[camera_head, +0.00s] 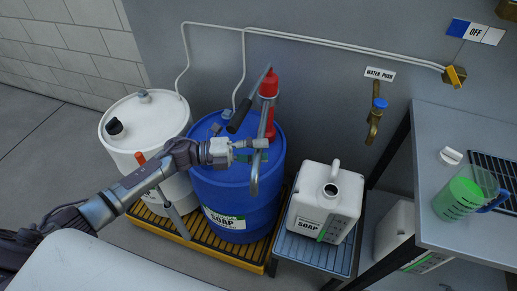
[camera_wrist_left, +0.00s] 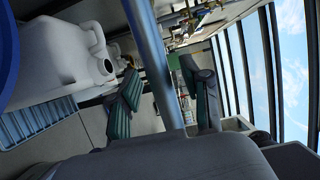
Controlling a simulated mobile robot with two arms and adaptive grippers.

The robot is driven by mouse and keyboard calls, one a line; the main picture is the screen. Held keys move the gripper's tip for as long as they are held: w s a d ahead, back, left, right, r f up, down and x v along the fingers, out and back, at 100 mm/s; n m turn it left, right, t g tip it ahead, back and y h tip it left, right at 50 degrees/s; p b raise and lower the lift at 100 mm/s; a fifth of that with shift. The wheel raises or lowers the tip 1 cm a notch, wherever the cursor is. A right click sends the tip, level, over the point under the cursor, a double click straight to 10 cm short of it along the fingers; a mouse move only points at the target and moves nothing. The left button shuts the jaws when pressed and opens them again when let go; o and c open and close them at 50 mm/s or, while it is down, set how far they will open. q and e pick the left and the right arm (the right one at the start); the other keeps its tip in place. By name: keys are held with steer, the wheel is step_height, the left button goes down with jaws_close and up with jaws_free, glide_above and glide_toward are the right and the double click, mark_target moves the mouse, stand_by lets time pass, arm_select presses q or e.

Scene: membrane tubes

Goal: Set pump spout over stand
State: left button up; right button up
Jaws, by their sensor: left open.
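The red hand pump (camera_head: 269,88) stands on top of the blue soap drum (camera_head: 236,185). Its grey spout (camera_head: 254,178) hangs down the front right of the drum, left of the blue slatted stand (camera_head: 297,249). A white soap jug (camera_head: 325,203) with an open neck sits on the stand. My left gripper (camera_head: 250,148) is at the spout's upright tube. In the left wrist view the tube (camera_wrist_left: 155,55) runs between the open fingers of the gripper (camera_wrist_left: 163,85); firm contact cannot be told. My right gripper is not in view.
A white drum (camera_head: 145,120) stands left of the blue one, both on a yellow-edged grate (camera_head: 232,252). A grey table (camera_head: 460,225) at right holds a green measuring jug (camera_head: 459,196). A brass tap (camera_head: 375,120) is on the wall above the stand.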

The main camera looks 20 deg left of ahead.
arm_select(q)
jaws_close()
stand_by(0.3)
steer(key=w+d+n+t+y, duration=0.4)
steer(key=d+t+y, duration=0.1)
steer(key=d, duration=0.2)
steer(key=w+d+n+t+y, duration=0.4)
steer(key=w+d+n+t, duration=0.1)
steer(key=d, duration=0.2)
steer(key=shift+w+d+y+p, duration=0.25)
steer(key=shift+d+y+p, duration=0.1)
steer(key=shift+y+p, duration=0.05)
steer(key=shift+r, duration=0.1)
